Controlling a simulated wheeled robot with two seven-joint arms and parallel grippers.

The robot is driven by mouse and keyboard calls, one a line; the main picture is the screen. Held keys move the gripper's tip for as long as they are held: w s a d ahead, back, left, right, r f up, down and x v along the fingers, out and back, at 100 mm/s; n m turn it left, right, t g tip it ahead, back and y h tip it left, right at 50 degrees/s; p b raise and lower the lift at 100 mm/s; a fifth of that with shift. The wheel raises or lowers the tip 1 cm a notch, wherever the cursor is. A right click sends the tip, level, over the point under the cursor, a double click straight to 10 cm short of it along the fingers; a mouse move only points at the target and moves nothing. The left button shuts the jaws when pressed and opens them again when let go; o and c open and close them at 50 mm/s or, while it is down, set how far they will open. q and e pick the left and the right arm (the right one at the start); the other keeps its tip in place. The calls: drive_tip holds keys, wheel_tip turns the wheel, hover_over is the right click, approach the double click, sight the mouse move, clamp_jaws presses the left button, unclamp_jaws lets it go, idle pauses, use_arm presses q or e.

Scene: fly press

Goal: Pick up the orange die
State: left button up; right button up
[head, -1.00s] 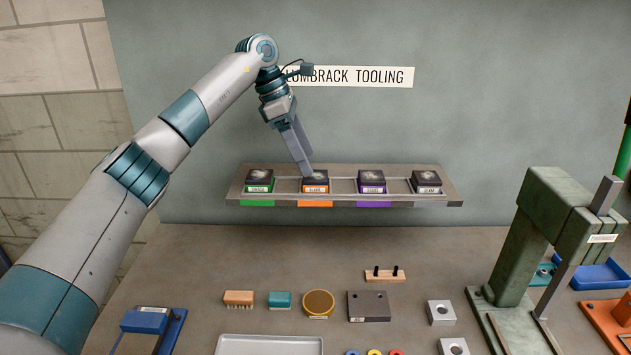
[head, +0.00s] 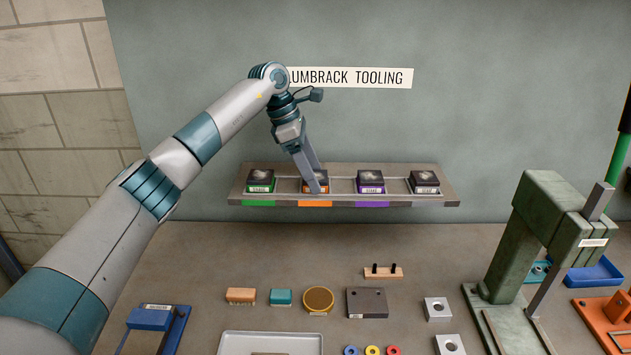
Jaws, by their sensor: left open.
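The orange die (head: 308,189) is a dark block with an orange, labelled front band. It sits on the wall shelf (head: 450,199), second from the left, above an orange shelf tag. My left gripper (head: 317,182) is open, its fingers pointing down at the orange die and covering part of it. I cannot tell whether the fingers touch the die. My right gripper is not in the head view.
A green die (head: 261,180) stands to the left on the shelf; a purple die (head: 370,181) and a grey-banded die (head: 424,181) stand to the right. Below are a tray (head: 228,342), a dark block (head: 367,303) and a green press (head: 545,220).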

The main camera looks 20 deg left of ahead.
use_arm(q)
drive_tip(key=shift+c, duration=0.6)
drive_tip(key=c, duration=1.5)
drive_tip(key=shift+r, duration=0.1)
clamp_jaws()
drive_tip(key=shift+r, duration=0.15)
